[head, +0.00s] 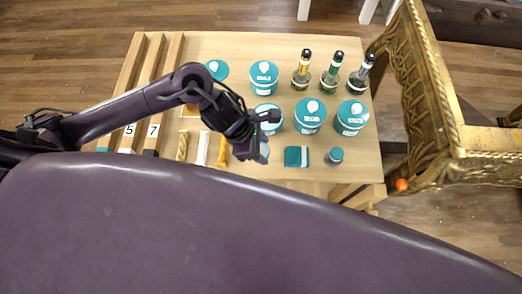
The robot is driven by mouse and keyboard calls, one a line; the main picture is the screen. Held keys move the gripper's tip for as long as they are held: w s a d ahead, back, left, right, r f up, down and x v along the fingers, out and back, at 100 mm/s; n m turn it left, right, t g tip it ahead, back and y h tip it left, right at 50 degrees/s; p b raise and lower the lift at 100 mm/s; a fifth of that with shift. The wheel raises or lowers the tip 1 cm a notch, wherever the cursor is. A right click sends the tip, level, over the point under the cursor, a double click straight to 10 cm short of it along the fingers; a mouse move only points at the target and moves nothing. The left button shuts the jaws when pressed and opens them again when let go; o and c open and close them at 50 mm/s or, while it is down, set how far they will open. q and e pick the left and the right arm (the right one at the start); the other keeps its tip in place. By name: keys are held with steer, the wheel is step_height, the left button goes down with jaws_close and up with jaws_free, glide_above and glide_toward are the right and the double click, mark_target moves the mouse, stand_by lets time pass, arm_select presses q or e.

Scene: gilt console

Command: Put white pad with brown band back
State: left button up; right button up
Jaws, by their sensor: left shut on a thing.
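My left gripper (266,133) reaches in from the left over the middle of the table. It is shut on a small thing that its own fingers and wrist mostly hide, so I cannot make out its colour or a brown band. A grey-teal object (263,154) shows just below the gripper; I cannot tell whether it is held or stands on the table. A small pale piece with an orange-tan edge (188,111) lies partly hidden behind my left arm. My right gripper is not in view.
The wooden table (349,180) holds several teal-lidded tubs (310,113), dark-capped bottles (331,76), a teal block (297,156) and a small teal jar (335,156). Wooden rails (148,72) line its left. A white stick (202,148) lies near the front.

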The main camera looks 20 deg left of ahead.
arm_select(q)
step_height(320, 180, down, 3)
steer(key=shift+f, duration=0.15)
steer(key=shift+f+b, duration=0.15)
steer(key=shift+b, duration=0.15)
steer(key=o, duration=1)
steer(key=shift+o, duration=0.2)
steer(key=shift+r, duration=0.25)
steer(key=p+v, duration=0.1)
steer(key=v, duration=1.1)
